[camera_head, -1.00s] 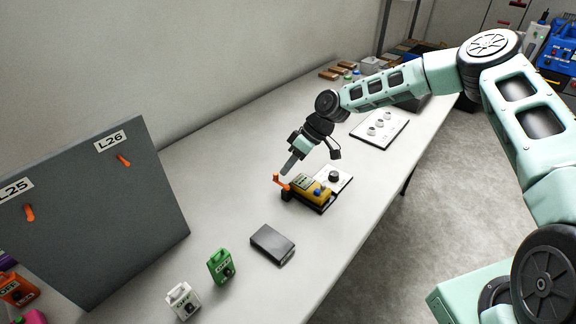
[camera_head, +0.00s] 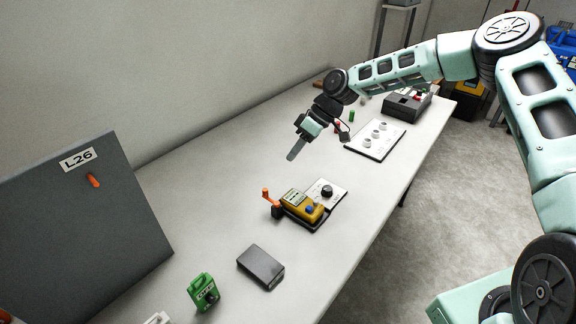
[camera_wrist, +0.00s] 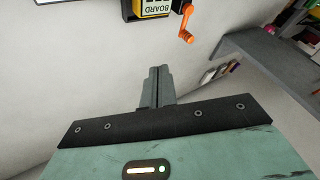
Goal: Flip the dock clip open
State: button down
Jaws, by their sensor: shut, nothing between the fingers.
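The clip also shows near the top of the wrist view (camera_wrist: 187,24), right beside the yellow device (camera_wrist: 152,8). My gripper (camera_head: 292,155) is shut and empty, above the table and behind the clip in the head view. A clear gap separates the fingertips (camera_wrist: 158,72) from the clip. Whether the clip is latched cannot be told.
A white plate with a black knob (camera_head: 327,191) adjoins the dock. A grey panel labelled L26 (camera_head: 85,220) stands at left. A white board with several knobs (camera_head: 376,139) lies behind.

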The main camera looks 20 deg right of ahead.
jog(key=v, duration=0.3)
jog(key=shift+w+r, duration=0.1)
jog(key=shift+w, duration=0.1)
